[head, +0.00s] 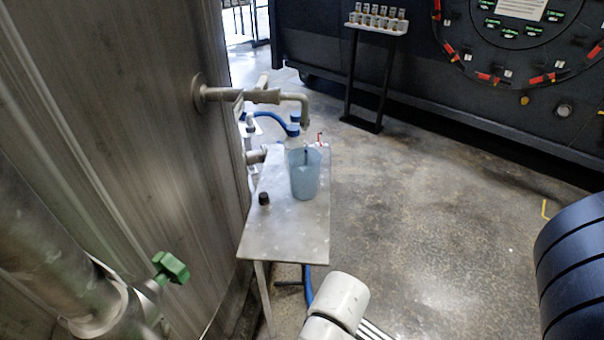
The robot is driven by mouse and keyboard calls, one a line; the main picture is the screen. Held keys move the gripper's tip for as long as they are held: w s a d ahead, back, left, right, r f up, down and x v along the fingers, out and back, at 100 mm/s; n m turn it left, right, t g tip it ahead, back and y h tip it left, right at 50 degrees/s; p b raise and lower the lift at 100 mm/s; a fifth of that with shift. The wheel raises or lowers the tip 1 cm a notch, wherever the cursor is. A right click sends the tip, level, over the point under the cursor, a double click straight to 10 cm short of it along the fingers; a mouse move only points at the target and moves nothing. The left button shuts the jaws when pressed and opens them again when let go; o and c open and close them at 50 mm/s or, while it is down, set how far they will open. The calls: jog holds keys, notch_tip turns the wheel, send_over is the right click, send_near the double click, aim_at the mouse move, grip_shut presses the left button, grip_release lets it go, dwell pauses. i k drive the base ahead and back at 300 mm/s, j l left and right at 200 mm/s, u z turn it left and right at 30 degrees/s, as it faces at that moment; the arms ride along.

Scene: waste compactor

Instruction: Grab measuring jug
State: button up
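The measuring jug (304,178) is a translucent pale blue cup shape. It stands upright on a small metal table (285,238) fixed beside the large steel tank, near the middle of the head view. A bent metal spout (302,108) hangs above and just behind the jug's rim. A part of my arm, white and rounded, shows at the bottom centre, in front of the table. My gripper's fingers do not show in this view. Nothing visible touches the jug except the table.
A small black cap (264,198) sits left of the jug. The tank wall (120,100) closes off the left, with a green valve handle (171,267). A blue hose (270,122) runs behind. A sample stand (376,22) stands farther back. Floor right of the table is clear.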

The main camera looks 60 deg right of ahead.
aim_at(304, 164)
jog(key=l+u, duration=0.1)
jog(key=l, duration=1.55)
